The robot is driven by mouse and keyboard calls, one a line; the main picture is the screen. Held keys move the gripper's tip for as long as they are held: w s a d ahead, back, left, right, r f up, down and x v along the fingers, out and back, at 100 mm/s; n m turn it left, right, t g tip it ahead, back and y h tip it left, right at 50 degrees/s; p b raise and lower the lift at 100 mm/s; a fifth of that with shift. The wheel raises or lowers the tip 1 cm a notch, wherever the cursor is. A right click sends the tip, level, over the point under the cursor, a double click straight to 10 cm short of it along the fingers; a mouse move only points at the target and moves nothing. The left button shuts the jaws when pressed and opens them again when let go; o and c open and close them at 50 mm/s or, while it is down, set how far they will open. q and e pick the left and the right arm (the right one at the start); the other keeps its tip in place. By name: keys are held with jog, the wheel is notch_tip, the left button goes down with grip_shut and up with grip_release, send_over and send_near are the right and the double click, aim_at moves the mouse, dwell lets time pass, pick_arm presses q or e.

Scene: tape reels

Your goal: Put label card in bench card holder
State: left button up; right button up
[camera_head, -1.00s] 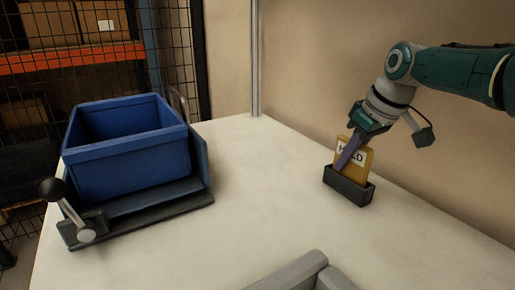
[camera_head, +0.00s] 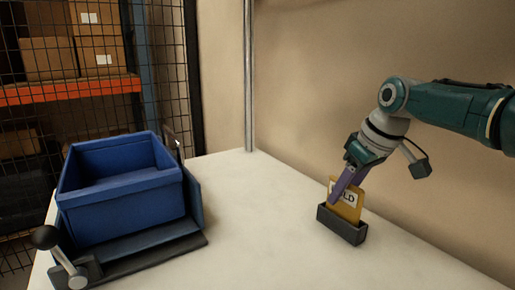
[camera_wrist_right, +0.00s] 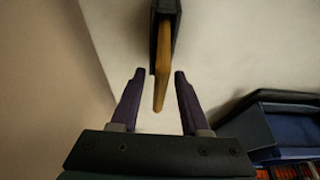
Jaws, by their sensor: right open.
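The yellow label card (camera_head: 347,205), with part of the word on its white panel showing, stands in the dark bench card holder (camera_head: 341,226) on the white table. In the right wrist view the card (camera_wrist_right: 161,75) shows edge-on, its lower part inside the holder (camera_wrist_right: 165,22). My right gripper (camera_head: 336,203) is at the card, and one purple finger hides part of its face. In the right wrist view the open fingers (camera_wrist_right: 159,77) are on either side of the card's free edge, with a gap on each side. My left gripper is out of view.
A blue bin (camera_head: 120,200) sits on a dark stand with a black-knobbed lever (camera_head: 58,250) at the table's left. The white table (camera_head: 265,215) is clear between bin and holder. A wall (camera_head: 320,90) rises behind the holder. A wire mesh fence and shelves stand at the back left.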

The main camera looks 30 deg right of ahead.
jog(key=p+v, duration=0.2)
jog(key=v, duration=0.7)
jog(key=shift+p, duration=0.35)
jog(key=shift+s+r, duration=0.1)
jog(key=shift+r, duration=0.3)
